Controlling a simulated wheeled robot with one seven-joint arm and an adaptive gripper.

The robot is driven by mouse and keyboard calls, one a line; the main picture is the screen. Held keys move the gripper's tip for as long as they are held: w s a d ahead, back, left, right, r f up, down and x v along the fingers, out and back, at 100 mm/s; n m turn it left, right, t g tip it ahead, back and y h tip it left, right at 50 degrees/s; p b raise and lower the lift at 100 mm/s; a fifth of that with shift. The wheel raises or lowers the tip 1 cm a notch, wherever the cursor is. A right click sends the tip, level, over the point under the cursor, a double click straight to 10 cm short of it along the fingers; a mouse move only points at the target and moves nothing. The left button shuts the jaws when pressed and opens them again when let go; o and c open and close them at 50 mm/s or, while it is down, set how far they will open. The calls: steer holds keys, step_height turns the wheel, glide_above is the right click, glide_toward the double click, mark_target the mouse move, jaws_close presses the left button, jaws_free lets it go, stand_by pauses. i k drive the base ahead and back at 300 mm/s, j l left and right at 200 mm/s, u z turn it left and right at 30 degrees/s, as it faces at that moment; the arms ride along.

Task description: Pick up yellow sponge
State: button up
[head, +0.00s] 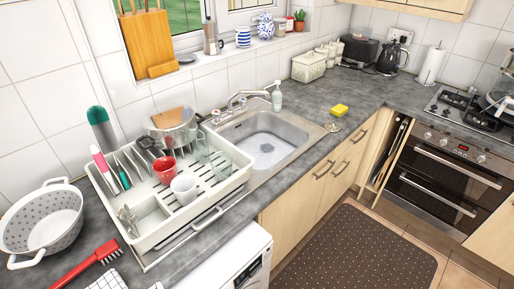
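The yellow sponge (340,110) lies on the grey countertop (364,100), to the right of the sink, in the head view. It sits just behind a small round metal item (332,127). Nothing covers the sponge. My gripper does not show in the head view.
The steel sink (268,143) with a tap and a soap bottle (277,97) is left of the sponge. A white dish rack (165,185) with cups stands further left. A kettle (391,57), toaster and hob are at the back right. A dark mat (358,255) covers the floor in front.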

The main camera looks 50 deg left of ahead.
mark_target(339, 110)
steer(key=i+u, duration=0.5)
steer(key=i+l+u, duration=0.2)
steer(key=u, duration=0.25)
steer(key=i+l+u, duration=0.3)
steer(key=u, duration=0.2)
steer(key=i+l+u, duration=0.35)
steer(key=l+u, duration=0.15)
steer(key=i+l+u, duration=0.2)
steer(key=u, duration=0.2)
steer(key=i+l+u, duration=0.2)
steer(key=l+u, duration=0.2)
steer(key=i+l+u, duration=0.1)
steer(key=l+u, duration=0.3)
steer(key=i+l+u, duration=0.1)
steer(key=l+u, duration=0.3)
steer(key=j+z, duration=0.1)
steer(key=z, duration=1.45)
steer(key=i+l+z, duration=0.3)
steer(key=i, duration=0.2)
steer(key=i+z, duration=0.3)
steer(key=i, duration=0.2)
